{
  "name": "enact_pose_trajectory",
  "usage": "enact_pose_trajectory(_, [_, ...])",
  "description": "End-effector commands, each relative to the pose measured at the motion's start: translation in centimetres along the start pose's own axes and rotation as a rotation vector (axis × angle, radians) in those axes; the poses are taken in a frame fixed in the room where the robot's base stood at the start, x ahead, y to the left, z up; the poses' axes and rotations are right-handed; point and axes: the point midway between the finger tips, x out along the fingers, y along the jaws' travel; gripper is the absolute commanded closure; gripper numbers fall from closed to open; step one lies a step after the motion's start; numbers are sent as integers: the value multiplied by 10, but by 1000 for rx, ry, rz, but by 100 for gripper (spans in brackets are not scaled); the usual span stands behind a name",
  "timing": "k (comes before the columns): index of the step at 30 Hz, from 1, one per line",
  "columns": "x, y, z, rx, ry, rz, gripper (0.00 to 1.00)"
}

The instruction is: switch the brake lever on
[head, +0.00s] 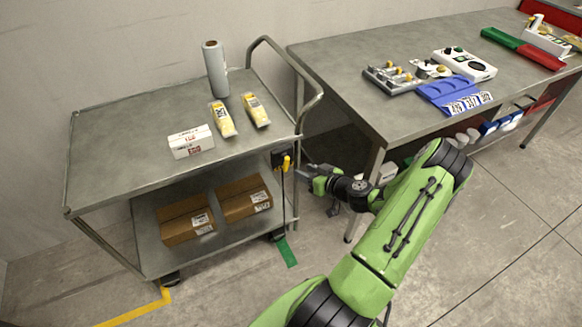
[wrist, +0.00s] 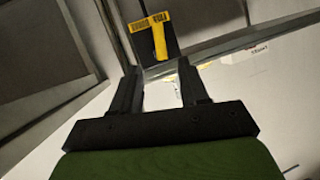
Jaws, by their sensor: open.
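The brake lever (head: 286,163) is a small yellow handle on a dark plate, fixed at the right end of the grey cart (head: 110,157) near its corner post. In the wrist view the yellow lever (wrist: 159,38) shows as a T shape on the black plate, just beyond the fingertips. My gripper (head: 306,172) is open and empty, a short way to the right of the lever in the head view. In the wrist view the open fingers of my gripper (wrist: 158,72) point toward the lever, with a visible gap and no contact that I can make out.
The cart carries a white roll (head: 215,68), two yellow packs (head: 222,118), a white box (head: 191,141), and cartons (head: 187,219) on its lower shelf. A workbench (head: 340,55) with devices and trays stands to the right. The floor between cart and bench is narrow.

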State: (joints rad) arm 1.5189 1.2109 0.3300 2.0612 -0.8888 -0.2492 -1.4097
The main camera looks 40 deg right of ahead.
Motion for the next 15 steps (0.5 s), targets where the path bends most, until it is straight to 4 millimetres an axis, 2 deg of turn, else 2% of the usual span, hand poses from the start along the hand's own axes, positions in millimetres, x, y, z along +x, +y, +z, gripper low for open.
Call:
enact_pose_trajectory(3, [32,-1,1,-2,2,-4,56])
enact_pose_trajectory(7, [61,-1,0,-1,2,-3,56])
enact_pose_trajectory(11, [78,-1,0,0,1,-2,56])
enact_pose_trajectory(15, [83,0,0,1,0,-1,56])
